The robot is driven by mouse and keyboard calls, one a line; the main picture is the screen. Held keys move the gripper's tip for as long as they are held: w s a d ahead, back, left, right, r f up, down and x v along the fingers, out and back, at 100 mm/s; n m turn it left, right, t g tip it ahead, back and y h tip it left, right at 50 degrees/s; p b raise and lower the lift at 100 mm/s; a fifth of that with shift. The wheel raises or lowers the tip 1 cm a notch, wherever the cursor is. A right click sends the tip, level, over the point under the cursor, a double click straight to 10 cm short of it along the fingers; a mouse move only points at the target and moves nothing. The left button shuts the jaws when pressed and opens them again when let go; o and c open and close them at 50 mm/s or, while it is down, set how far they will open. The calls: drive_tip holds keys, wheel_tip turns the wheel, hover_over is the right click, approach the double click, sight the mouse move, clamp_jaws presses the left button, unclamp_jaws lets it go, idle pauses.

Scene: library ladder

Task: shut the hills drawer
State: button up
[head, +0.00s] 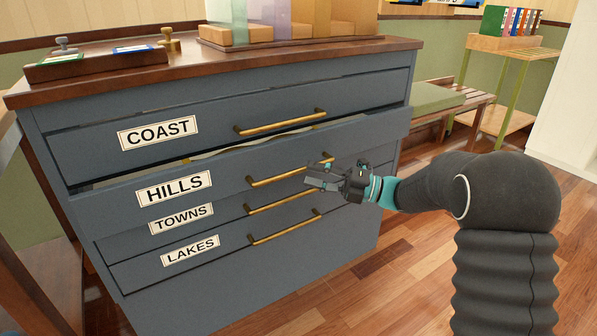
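The hills drawer (216,176) is part-way out of the blue-grey cabinet, with its front standing forward of the drawers above and below. Its white HILLS label (174,188) is at the left and its brass handle (277,178) at the right. A strip of its pale contents shows over the top edge. My gripper (313,176) is in front of the drawer by the right end of this handle. Its fingers look parted, with nothing held between them. I cannot tell whether it touches the handle.
The coast drawer (224,118) above and the towns drawer (180,217) and lakes drawer (189,250) below look shut. The cabinet top holds a stamp tray (96,67). A bench (437,98) stands behind at the right. The wooden floor (392,274) is clear at the front right.

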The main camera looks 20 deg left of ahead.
sight(298, 171)
drive_tip(key=shift+s+a+r, duration=0.1)
drive_tip(key=shift+a+r, duration=0.05)
drive_tip(key=shift+a, duration=0.95)
drive_tip(key=shift+s+a+r, duration=0.1)
drive_tip(key=shift+a+r, duration=0.05)
drive_tip(key=shift+a, duration=0.95)
clamp_jaws()
